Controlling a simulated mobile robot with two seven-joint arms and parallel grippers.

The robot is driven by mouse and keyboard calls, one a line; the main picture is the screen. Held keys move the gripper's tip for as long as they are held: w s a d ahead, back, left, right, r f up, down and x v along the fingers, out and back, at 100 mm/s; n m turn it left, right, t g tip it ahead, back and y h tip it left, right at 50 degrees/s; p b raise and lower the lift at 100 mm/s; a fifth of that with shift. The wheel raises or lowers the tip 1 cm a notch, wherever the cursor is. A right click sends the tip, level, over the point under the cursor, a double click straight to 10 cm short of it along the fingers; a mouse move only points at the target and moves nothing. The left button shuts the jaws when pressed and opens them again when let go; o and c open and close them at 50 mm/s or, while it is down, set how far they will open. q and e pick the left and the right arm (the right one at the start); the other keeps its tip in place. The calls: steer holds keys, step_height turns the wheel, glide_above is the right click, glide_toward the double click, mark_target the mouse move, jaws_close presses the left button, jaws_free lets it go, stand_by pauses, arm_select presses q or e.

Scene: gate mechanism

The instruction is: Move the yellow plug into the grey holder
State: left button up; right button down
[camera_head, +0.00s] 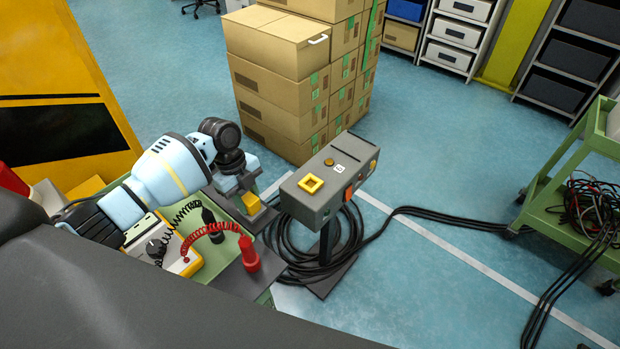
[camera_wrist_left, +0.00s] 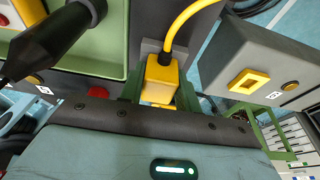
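The yellow plug (camera_wrist_left: 160,78), with a yellow cable rising from it, is in the middle of the left wrist view, just beyond my left gripper. It also shows in the head view (camera_head: 251,203), at the right edge of the green cart. A grey piece (camera_wrist_left: 150,47) shows just behind the plug; I cannot tell if the plug sits in it or if it is the grey holder. My left gripper (camera_head: 248,192) is down at the plug, with green finger parts on both sides of it. Whether they press on it cannot be seen. My right gripper is not in view.
A grey box (camera_head: 325,190) with a yellow square socket (camera_head: 311,183) stands on a post right of the cart. Black cables (camera_head: 290,245) coil around it. Red (camera_head: 249,254) and black (camera_head: 212,220) probes with coiled leads stand on the cart. Cardboard boxes (camera_head: 282,90) are stacked behind.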

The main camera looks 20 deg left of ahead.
arm_select(q)
steer(key=o, duration=0.6)
steer(key=v, duration=0.7)
steer(key=shift+a+r, duration=0.1)
steer(key=shift+r, duration=0.3)
